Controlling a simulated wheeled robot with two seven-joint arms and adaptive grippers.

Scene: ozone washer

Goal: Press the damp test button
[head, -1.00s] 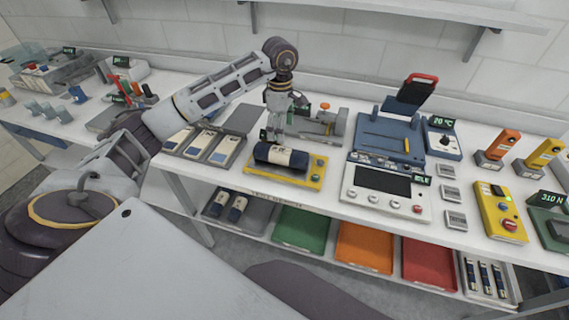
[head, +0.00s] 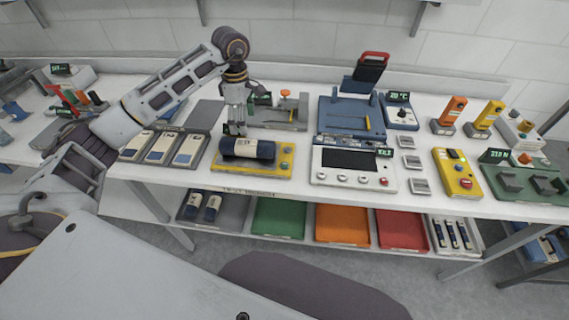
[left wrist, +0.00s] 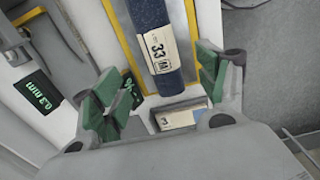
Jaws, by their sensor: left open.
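A dark blue roll with a pale label (head: 248,149) lies on a yellow fixture (head: 222,166) that has small buttons (head: 284,158) at its right end. My left gripper (head: 235,128) is just above and behind the roll's left part. In the left wrist view my left gripper (left wrist: 158,88) is open, its green-padded fingers apart, with the roll (left wrist: 155,40) showing beyond the gap. I cannot tell whether they touch. A white panel unit (head: 352,177) with a dark screen and a row of round buttons stands to the right. No button is readably marked damp test. My right gripper is out of view.
A blue press-like device (head: 345,112) stands behind the white unit. A yellow box with a red button (head: 456,174) and a green device (head: 525,178) are farther right. Grey trays with labelled packs (head: 158,147) lie left. Coloured bins (head: 341,224) fill the lower shelf.

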